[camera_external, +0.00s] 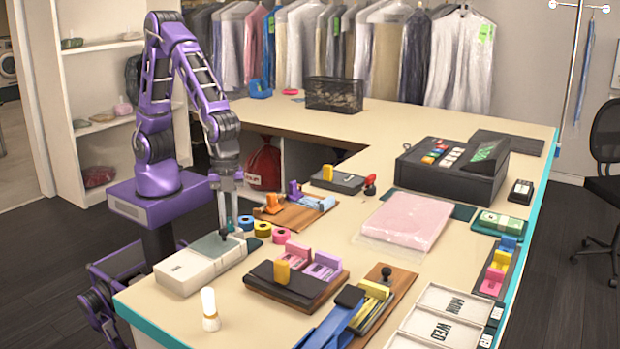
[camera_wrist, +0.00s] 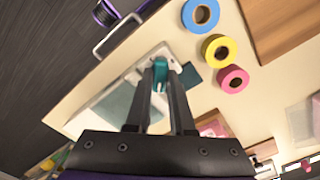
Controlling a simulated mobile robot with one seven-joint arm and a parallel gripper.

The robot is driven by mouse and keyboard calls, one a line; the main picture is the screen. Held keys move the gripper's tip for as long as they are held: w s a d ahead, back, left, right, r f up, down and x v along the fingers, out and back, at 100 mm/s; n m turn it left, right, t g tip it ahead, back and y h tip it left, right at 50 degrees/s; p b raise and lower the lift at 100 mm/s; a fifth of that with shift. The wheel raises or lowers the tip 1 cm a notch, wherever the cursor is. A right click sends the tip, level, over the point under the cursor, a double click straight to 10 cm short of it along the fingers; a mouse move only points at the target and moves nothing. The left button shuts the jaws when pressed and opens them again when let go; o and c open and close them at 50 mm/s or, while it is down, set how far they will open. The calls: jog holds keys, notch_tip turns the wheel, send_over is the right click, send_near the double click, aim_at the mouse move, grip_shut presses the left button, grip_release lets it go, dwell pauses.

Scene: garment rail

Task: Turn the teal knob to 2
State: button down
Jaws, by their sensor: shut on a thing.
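The teal knob (camera_wrist: 160,73) shows in the wrist view between my fingertips. It sits on a white and grey device (camera_wrist: 108,108) lying on the counter. In the external view this device (camera_external: 188,270) is at the front left of the counter, below my arm. My gripper (camera_external: 226,236) points down at its far right end. In the wrist view my gripper (camera_wrist: 160,68) is shut on the knob, one finger on each side. The fingers and arm hide most of the knob in the external view. The number marks cannot be read.
Blue (camera_wrist: 200,15), yellow (camera_wrist: 219,49) and pink (camera_wrist: 233,79) tape rolls lie close beside the device. A wooden tray (camera_external: 290,214) stands behind them.

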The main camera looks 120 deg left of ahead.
aim_at(230, 220)
jog(key=m, duration=0.4)
jog(key=shift+m, duration=2.6)
jog(key=c, duration=0.8)
grip_release()
notch_tip(230, 220, up, 18)
jog(key=shift+f, duration=0.25)
